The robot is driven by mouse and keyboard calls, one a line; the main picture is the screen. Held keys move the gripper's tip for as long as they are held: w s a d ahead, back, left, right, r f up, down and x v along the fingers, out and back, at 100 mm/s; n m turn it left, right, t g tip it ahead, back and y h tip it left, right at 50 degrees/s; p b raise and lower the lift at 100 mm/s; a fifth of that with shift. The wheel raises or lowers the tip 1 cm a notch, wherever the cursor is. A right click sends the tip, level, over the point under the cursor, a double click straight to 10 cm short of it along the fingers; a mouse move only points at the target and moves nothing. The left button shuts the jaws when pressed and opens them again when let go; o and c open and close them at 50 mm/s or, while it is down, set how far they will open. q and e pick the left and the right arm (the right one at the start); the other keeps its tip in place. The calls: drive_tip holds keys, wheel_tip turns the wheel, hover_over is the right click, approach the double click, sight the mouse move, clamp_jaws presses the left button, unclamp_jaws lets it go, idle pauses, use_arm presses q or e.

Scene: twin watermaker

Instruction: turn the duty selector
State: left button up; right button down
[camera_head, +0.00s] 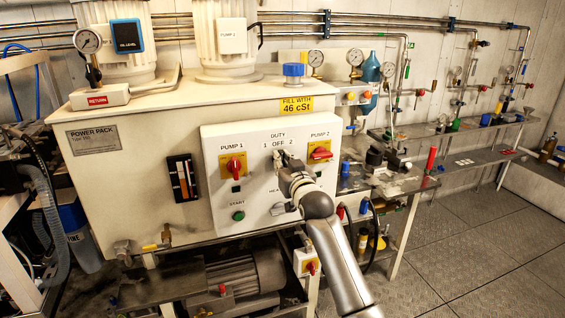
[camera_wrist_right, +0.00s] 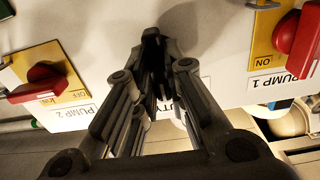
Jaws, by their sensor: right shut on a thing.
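The duty selector is on the white control panel (camera_head: 254,200), below the "DUTY 1 OFF 2" lettering (camera_head: 278,139). My right gripper (camera_head: 281,162) covers most of it, so its setting cannot be read. In the right wrist view the gripper (camera_wrist_right: 155,65) points at the panel, its fingers closed together on the dark selector knob, which is mostly hidden between the tips. Part of the DUTY label shows between the fingers. My left gripper is in neither view.
The red pump 1 switch (camera_head: 234,166) is left of the gripper; the red pump 2 switch (camera_head: 320,153) is close on its right. A green start button (camera_head: 238,215) is lower left. Gauges and pipes line the wall. The floor (camera_head: 480,235) at right is clear.

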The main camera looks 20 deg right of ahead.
drive_tip(key=shift+n, duration=0.3)
drive_tip(key=shift+a+f+n+p, duration=0.15)
drive_tip(key=shift+n+p, duration=0.75)
drive_tip(key=shift+n, duration=1.2)
drive_tip(key=shift+a+n+p, duration=0.15)
drive_tip(key=shift+n+p, duration=0.7)
drive_tip(key=shift+n, duration=1.25)
drive_tip(key=c, duration=1.5)
unclamp_jaws()
drive_tip(key=shift+s, duration=0.15)
drive_tip(key=s, duration=1.1)
drive_tip(key=shift+s+d, duration=0.2)
drive_tip(key=shift+s, duration=0.15)
